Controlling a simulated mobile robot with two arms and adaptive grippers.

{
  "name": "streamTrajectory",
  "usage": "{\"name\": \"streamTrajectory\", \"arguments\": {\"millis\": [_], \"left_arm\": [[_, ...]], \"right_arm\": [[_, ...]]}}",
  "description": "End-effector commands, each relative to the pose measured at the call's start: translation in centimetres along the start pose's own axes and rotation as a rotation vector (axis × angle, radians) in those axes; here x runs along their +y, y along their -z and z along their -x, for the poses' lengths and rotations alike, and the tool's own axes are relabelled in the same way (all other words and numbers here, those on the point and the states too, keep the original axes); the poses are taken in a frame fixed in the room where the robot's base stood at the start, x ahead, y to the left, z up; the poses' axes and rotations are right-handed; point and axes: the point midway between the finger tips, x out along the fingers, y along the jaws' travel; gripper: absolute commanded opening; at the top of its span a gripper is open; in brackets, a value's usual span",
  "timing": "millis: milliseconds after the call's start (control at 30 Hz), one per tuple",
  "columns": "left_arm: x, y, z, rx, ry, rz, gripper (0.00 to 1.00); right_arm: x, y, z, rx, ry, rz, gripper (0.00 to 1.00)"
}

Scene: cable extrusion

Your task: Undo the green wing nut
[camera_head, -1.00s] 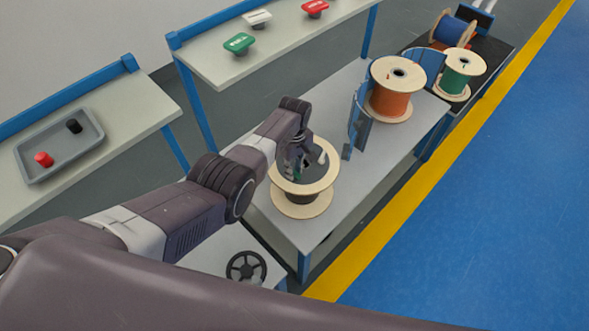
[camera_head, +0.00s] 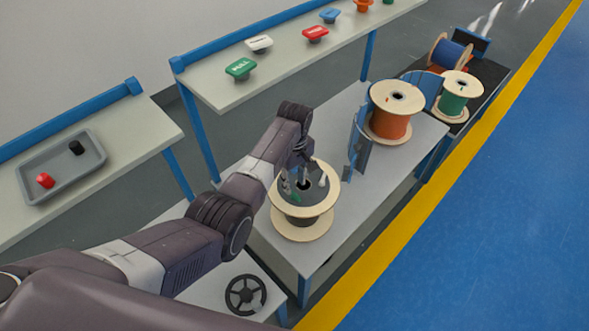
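A small green piece (camera_head: 295,197), which seems to be the green wing nut, shows by the left finger. The finger partly hides it, and I cannot tell whether they touch. My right gripper is not in view.
An orange spool (camera_head: 391,122) stands further along the table (camera_head: 345,195) behind a blue-grey upright plate (camera_head: 358,145). Green (camera_head: 455,103) and blue (camera_head: 452,57) spools stand beyond. A black handwheel (camera_head: 246,294) lies on the near surface.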

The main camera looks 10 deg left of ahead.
Motion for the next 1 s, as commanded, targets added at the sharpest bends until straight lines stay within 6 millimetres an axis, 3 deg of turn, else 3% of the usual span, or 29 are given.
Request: {"name": "streamTrajectory", "arguments": {"millis": [200,400,1000], "left_arm": [[0.1,0.1,3.9,0.003,-0.004,0.000,0.32],[0.1,0.0,5.8,0.002,-0.002,0.000,0.32],[0.0,0.0,6.0,0.001,-0.001,0.000,0.32]], "right_arm": [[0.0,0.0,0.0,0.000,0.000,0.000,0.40],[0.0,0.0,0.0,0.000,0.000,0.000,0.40],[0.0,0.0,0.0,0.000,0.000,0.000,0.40]]}}
